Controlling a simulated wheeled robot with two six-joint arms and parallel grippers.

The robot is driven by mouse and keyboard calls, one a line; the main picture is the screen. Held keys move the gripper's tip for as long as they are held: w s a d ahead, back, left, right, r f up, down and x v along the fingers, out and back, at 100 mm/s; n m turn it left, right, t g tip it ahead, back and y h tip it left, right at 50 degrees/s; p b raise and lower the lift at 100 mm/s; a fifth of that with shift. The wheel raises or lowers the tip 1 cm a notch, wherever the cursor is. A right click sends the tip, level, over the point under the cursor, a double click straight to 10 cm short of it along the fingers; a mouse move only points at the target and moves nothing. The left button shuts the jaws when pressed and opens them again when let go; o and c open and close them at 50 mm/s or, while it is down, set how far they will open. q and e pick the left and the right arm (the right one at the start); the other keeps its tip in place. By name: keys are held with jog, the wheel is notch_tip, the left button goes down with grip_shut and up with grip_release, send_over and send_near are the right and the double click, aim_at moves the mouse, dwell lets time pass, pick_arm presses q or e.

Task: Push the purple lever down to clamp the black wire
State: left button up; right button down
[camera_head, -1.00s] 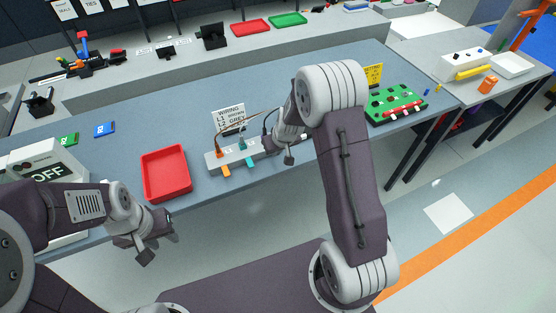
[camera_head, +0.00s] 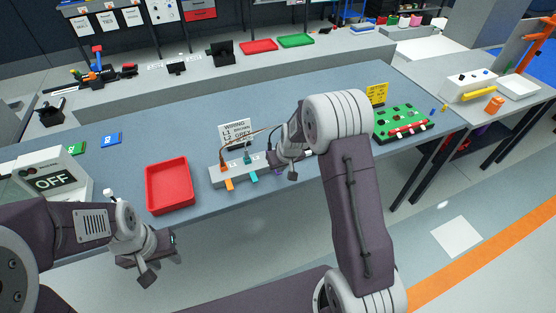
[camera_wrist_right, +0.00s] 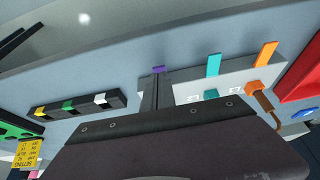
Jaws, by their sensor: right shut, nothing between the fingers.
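The purple lever (camera_wrist_right: 159,69) sticks out from the white wiring block (camera_head: 222,176), beside the teal lever (camera_wrist_right: 213,64) and the orange lever (camera_wrist_right: 266,54). A small bit of purple also shows in the head view (camera_head: 279,172), under my right gripper. My right gripper (camera_wrist_right: 153,92) is shut and empty, with its dark fingers close to the purple lever; I cannot tell whether they touch it. The black wire (camera_head: 269,145) is partly visible, looping behind the right gripper; its end is hidden. My left gripper (camera_head: 148,268) hangs off the table's front edge; its fingers are unclear.
A red tray (camera_head: 169,186) lies left of the wiring block. A wiring sign (camera_head: 236,132) stands behind the block. A green board (camera_head: 402,122) lies to the right. The OFF display box (camera_head: 55,182) is at the far left. The table behind the tray is mostly clear.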

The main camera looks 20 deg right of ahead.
jog(key=shift+w, duration=0.6)
jog(key=shift+p, duration=0.3)
jog(key=shift+r, duration=0.25)
notch_tip(320, 180, up, 4)
jog(key=p, duration=0.3)
jog(key=shift+w+f+p, duration=0.1)
jog(key=shift+f+p, duration=0.1)
jog(key=shift+p, duration=0.1)
jog(key=s+r+b, duration=0.2)
jog(key=s+r, duration=0.4)
jog(key=s, duration=0.2)
jog(key=shift+d+b, duration=0.3)
jog(key=shift+r, duration=0.1)
